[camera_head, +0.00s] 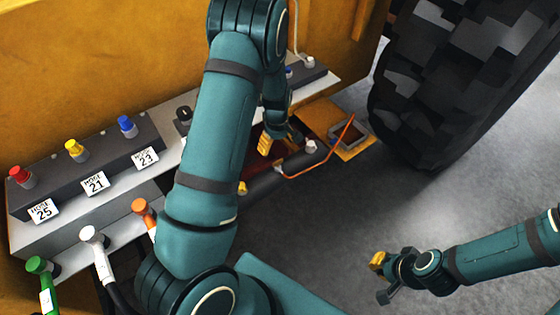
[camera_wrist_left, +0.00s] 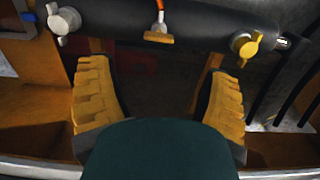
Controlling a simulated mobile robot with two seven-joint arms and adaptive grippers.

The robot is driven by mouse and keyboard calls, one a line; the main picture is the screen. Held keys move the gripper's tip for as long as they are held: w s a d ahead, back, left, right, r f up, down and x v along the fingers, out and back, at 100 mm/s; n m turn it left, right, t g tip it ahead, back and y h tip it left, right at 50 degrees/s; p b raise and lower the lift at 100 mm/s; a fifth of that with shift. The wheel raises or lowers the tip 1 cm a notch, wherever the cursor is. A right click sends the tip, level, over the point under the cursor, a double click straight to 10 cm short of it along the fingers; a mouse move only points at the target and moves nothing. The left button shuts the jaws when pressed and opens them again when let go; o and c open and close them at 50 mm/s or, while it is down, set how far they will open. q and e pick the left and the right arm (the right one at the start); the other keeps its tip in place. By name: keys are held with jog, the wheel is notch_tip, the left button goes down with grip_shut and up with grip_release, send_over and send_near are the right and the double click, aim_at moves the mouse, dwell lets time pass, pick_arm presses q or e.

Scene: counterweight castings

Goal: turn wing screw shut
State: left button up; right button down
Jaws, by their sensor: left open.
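I cannot tell which one the task means. In the head view a yellow knob (camera_head: 242,187) shows on the near end of the cylinder. My left gripper (camera_wrist_left: 158,72) is open and empty; its yellow fingers point at the cylinder, apart from both screws. In the head view the left gripper (camera_head: 277,141) is partly hidden by my arm. My right gripper (camera_head: 382,280) is open and empty over the floor.
A small yellow bar (camera_wrist_left: 158,37) on an orange cord hangs at the cylinder between the screws. An orange line (camera_head: 330,157) runs beside the cylinder. A grey ledge (camera_head: 90,205) with coloured knobs is at left, a big tyre (camera_head: 460,70) at upper right. Floor at right is clear.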

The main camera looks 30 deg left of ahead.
aim_at(278, 161)
pick_arm(q)
notch_tip(278, 161, down, 9)
jog(key=shift+f+b, duration=0.2)
jog(key=shift+b, duration=0.65)
jog(key=c, duration=1.2)
